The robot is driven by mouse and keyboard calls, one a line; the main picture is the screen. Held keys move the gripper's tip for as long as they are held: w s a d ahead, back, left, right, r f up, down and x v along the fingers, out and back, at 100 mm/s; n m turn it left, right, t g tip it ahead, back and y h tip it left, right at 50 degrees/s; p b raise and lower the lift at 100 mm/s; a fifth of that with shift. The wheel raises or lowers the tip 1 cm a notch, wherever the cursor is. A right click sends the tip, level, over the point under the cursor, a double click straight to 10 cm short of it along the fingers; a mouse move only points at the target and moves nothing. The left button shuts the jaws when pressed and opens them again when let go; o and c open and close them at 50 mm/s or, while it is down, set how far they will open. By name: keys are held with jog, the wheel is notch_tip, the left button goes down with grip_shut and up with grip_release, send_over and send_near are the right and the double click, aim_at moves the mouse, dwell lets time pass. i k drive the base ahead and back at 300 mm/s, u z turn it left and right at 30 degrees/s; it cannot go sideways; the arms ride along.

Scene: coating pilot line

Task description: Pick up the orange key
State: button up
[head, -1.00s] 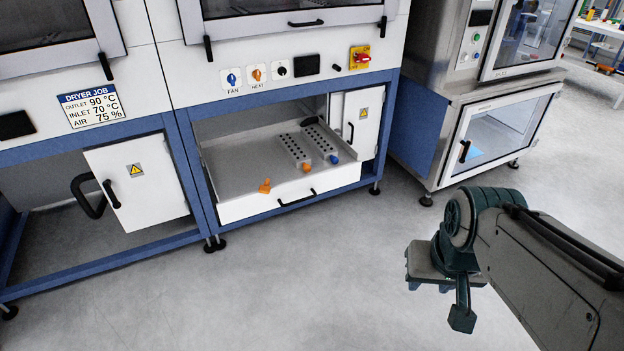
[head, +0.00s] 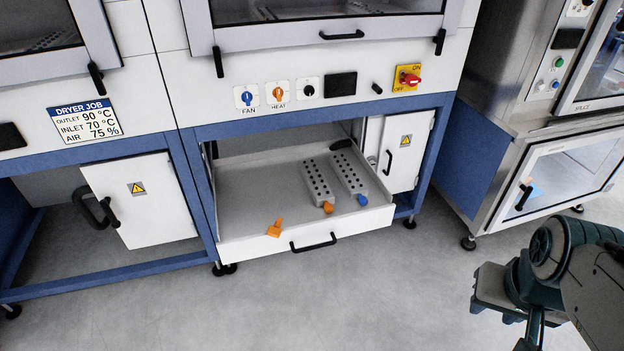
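The orange key (head: 275,228) is a small piece at the front left of the open drawer (head: 236,208), by the drawer's front panel. It is apart from the two grey blocks with holes. One block (head: 318,183) has an orange end and the other block (head: 349,178) has a blue end; both stand further back and to the right in the drawer. My arm shows at the lower right, well away from the drawer and the key. My gripper (head: 531,338) is partly cut off by the bottom edge, and its fingers cannot be made out.
The drawer's black handle (head: 313,243) sticks out in front. A white cabinet door (head: 140,200) stands at the left, with a black handle. A steel cabinet with a glass door (head: 560,178) stands at the right. The grey floor (head: 330,300) before the drawer is clear.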

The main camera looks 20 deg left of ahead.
aim_at(275, 231)
jog(key=u, duration=0.55)
jog(key=i, duration=1.1)
jog(key=u, duration=1.45)
jog(key=i, duration=0.4)
jog(key=u, duration=0.4)
